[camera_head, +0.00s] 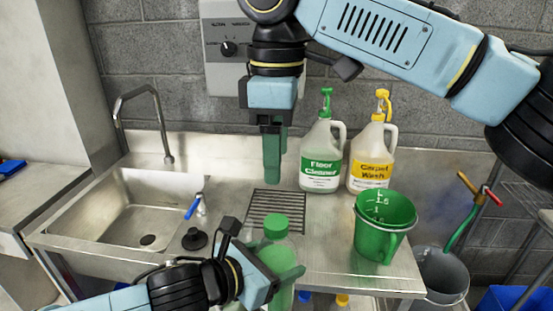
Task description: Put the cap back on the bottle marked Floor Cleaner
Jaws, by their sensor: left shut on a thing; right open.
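A large jug labelled Floor Cleaner (321,158) stands at the back with a green pump (326,101) on top.
A jug labelled Carpet Wash (371,158) with a yellow pump stands right of the green one. A green measuring pitcher (384,225) stands at the right. A drain grate (277,207) lies behind the bottle. The sink (130,205) with a tap (150,120) is left.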

